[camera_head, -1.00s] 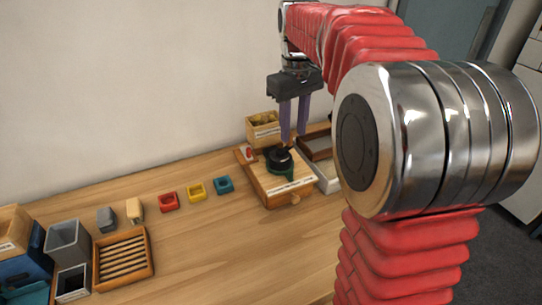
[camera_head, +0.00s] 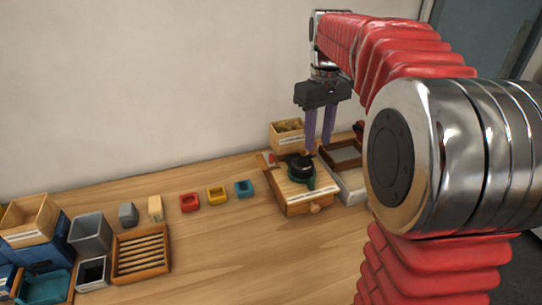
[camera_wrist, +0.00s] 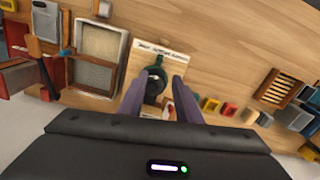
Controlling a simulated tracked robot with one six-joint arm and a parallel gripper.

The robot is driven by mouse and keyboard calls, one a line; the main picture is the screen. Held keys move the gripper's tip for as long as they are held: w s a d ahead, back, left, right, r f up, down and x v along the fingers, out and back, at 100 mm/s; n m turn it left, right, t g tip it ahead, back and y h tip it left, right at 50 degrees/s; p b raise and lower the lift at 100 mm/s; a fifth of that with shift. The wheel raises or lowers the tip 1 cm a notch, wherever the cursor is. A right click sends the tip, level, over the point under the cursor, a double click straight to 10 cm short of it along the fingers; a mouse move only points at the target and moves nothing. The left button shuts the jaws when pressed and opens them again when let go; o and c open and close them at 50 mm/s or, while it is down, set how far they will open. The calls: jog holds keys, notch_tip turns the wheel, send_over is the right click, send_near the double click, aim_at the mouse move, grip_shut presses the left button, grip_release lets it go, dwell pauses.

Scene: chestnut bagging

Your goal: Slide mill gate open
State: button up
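The mill (camera_head: 303,193) is a wooden block with a white label on its front edge and a round wooden knob (camera_head: 315,208) below it. A black and green round part (camera_head: 301,167) sits on top. The wrist view shows this dark part (camera_wrist: 155,84) between my fingers in the picture. I cannot tell which piece is the gate. My gripper (camera_head: 319,145) points down with two purple fingers apart. It is empty and appears above and slightly behind the mill. The wrist view also shows my gripper (camera_wrist: 158,98) open, with its fingers partly hiding the mill.
A wooden bin (camera_head: 287,143) stands behind the mill and trays (camera_head: 343,154) lie to its right. Red (camera_head: 189,203), yellow (camera_head: 217,197) and teal (camera_head: 243,189) blocks stand left. A slatted wooden tray (camera_head: 140,254) and grey bins are farther left. The front table is clear.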

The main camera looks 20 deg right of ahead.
dwell(0.4)
jog(key=s+a+f+m+t, duration=0.1)
jog(key=s+a+f+t, duration=0.1)
jog(key=s+a, duration=0.2)
jog(key=s+a+f+t, duration=0.1)
jog(key=s+a, duration=0.3)
jog(key=s, duration=0.6)
jog(key=s+a+f+m+t, duration=0.1)
jog(key=s+a+f+t, duration=0.1)
jog(key=s+a, duration=0.2)
jog(key=s, duration=0.3)
jog(key=shift+s+f+m+t, duration=0.15)
jog(key=shift+f+m+t, duration=0.15)
